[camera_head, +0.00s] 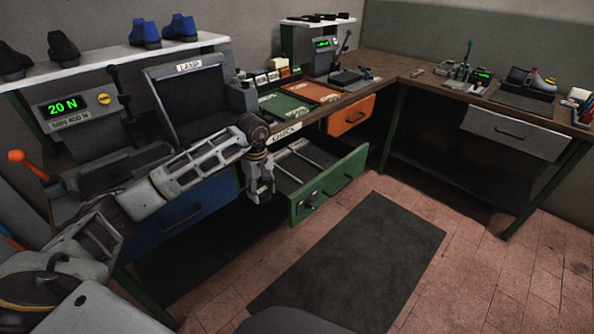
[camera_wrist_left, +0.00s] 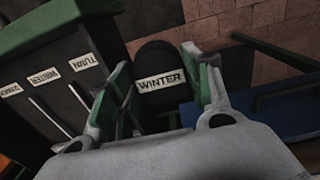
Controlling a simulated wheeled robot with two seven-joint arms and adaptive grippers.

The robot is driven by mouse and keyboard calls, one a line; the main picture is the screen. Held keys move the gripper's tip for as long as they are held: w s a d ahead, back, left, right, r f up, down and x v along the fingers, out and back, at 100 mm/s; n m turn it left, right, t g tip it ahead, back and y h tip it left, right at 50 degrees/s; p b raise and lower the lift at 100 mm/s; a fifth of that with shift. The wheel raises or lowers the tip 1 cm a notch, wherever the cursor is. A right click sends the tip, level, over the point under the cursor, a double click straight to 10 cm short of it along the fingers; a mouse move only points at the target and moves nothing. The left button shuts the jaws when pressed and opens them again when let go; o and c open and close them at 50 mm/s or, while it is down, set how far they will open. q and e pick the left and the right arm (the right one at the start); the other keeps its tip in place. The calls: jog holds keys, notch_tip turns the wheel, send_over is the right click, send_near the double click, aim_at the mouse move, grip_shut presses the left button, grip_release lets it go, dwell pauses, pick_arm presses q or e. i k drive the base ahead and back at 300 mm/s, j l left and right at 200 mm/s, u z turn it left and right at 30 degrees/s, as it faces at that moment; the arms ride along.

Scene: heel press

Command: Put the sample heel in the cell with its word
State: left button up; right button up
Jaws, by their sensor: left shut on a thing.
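My left gripper (camera_head: 258,190) is shut on the sample heel (camera_wrist_left: 160,65), a dark rounded piece with a white label reading WINTER, as the left wrist view shows. In the head view the heel is hard to make out at the gripper. The gripper hangs at the left side of the open green drawer (camera_head: 335,187). In the left wrist view the drawer (camera_wrist_left: 50,38) lies to the left of the heel. Thin dividers split it into cells with white labels; the middle one reads WINTER (camera_wrist_left: 43,76), and the others are hard to read. My right gripper is not in view.
A blue drawer (camera_head: 185,215) is left of the green one, and an orange drawer (camera_head: 350,114) is beyond it. A press with a 20 N display (camera_head: 65,106) stands on the left bench. A dark mat (camera_head: 350,260) lies on the clear floor.

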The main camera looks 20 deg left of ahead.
aim_at(297, 168)
jog(key=i, duration=0.95)
